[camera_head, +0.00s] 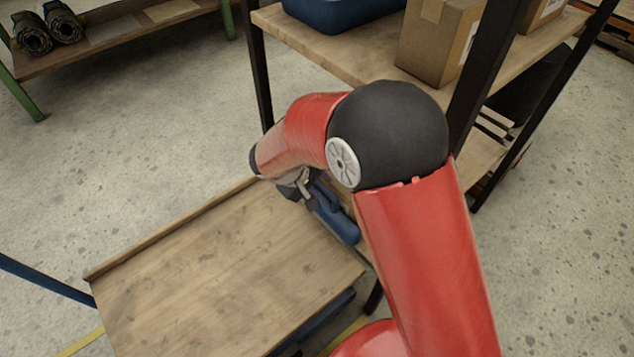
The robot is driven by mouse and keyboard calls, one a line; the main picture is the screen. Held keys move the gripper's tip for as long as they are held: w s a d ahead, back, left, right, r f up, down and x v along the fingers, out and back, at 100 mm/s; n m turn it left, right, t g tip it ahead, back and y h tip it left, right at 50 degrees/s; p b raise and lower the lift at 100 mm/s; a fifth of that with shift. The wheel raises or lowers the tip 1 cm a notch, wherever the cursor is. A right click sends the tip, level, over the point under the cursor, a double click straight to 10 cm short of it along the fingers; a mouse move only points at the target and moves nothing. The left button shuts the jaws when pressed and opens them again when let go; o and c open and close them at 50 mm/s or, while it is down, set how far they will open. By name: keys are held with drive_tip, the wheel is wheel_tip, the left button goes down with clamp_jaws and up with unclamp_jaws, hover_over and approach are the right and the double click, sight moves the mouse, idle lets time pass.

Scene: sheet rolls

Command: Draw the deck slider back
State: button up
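A wooden deck (215,275) with a raised lip along its far edge lies at the lower left. My gripper (308,192) is at the deck's far right corner, at the end of my red arm. A blue rounded part (342,224) sits right beside the gripper, along the deck's right edge; it may be the deck slider, but I cannot be sure. The fingers are small and partly hidden by the arm, so I cannot tell whether they touch or hold the blue part.
A shelf rack (365,58) with dark posts stands behind, close to my arm. It carries a blue bin (340,12) and cardboard boxes (437,42). A low bench (110,38) with dark rolls (48,30) is at upper left. Concrete floor (140,130) between is clear.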

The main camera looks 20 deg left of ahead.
clamp_jaws()
